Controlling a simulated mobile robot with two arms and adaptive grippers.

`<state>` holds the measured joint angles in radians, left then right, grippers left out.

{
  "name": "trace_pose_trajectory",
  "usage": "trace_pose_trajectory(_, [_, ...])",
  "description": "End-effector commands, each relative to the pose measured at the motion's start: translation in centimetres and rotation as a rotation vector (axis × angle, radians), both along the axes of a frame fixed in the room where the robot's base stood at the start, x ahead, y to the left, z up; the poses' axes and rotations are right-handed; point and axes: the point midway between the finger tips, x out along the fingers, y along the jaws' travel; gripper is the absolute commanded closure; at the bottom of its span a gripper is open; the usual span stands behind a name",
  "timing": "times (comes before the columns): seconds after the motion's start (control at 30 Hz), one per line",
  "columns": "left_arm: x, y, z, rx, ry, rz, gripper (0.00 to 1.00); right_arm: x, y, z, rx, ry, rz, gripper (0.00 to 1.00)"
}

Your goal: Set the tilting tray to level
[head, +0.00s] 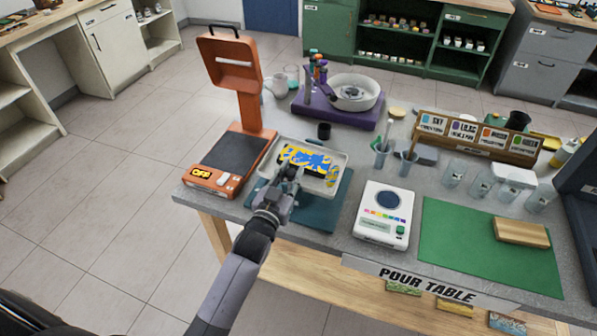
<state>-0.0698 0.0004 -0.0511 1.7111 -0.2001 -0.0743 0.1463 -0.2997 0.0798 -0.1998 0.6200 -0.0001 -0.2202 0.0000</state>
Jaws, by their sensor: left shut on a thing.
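The tilting tray (337,181) is a shallow whitish tray above a teal base (322,212) near the left end of the pour table. A panel with blue and yellow paint (312,160) lies in it. My left gripper (289,178) reaches in from the front and is shut on the tray's near side. The gripper hides the grip itself and part of the near rim. I cannot tell from this view how far the tray tilts. My right gripper is not in view.
An orange stand (236,125) is close on the left. A white scale (384,214) and a green mat (485,245) with a wooden block (521,232) are on the right. Cups with sticks (383,150) and a purple turntable (338,112) stand behind.

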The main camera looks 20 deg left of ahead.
Motion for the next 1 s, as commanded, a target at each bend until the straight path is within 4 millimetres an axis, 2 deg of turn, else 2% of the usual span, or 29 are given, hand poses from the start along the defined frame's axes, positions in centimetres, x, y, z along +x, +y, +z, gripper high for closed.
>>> trace_pose_trajectory(0.1, [0.1,0.8,0.3,-0.043,-0.003,0.005,1.0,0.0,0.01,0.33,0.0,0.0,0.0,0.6])
trace_pose_trajectory(0.37, [0.11,0.87,0.28,-0.046,-0.005,0.006,1.0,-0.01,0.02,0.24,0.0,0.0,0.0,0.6])
trace_pose_trajectory(0.4, [0.11,0.88,0.3,-0.046,-0.006,0.006,0.76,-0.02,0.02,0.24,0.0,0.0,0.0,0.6])
trace_pose_trajectory(0.7, [0.08,0.7,0.17,-0.049,-0.002,0.003,0.57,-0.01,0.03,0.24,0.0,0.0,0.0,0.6])
trace_pose_trajectory(1.0, [-0.1,0.63,0.06,-0.05,0.0,0.002,0.57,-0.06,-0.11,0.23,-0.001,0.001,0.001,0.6])
